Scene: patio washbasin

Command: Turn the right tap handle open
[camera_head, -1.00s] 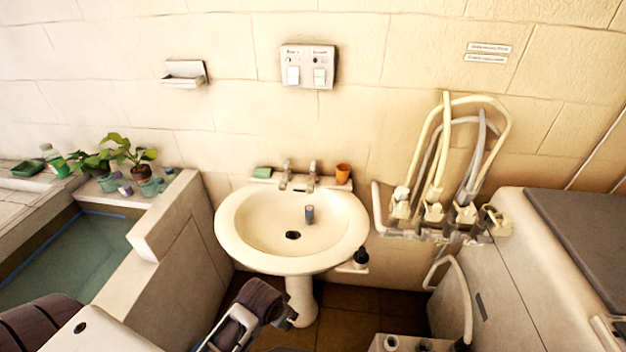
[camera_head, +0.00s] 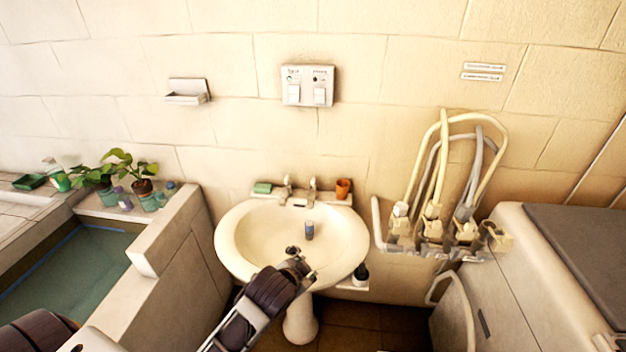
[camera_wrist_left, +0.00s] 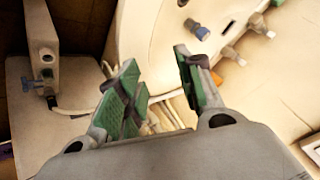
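The washbasin (camera_head: 235,245) is cream, on a pedestal against the wall. Two small metal taps stand on its back ledge. The right tap handle (camera_head: 313,187) is just left of an orange cup (camera_head: 343,188); the left tap (camera_head: 288,185) stands beside it. In the left wrist view the right tap (camera_wrist_left: 234,55) is beyond and right of the fingers. My left gripper (camera_head: 302,268) is over the basin's front part, clear of both taps. In the wrist view its green-padded fingers (camera_wrist_left: 157,62) are apart and empty. My right gripper is not in view.
A grey-blue object (camera_head: 309,231) stands in the bowl. Green soap (camera_head: 263,188) lies on the ledge's left. Hoses (camera_head: 440,165) hang at right, beside a pale cabinet (camera_head: 530,270). A water trough (camera_head: 75,270) and potted plants (camera_head: 143,186) are at left.

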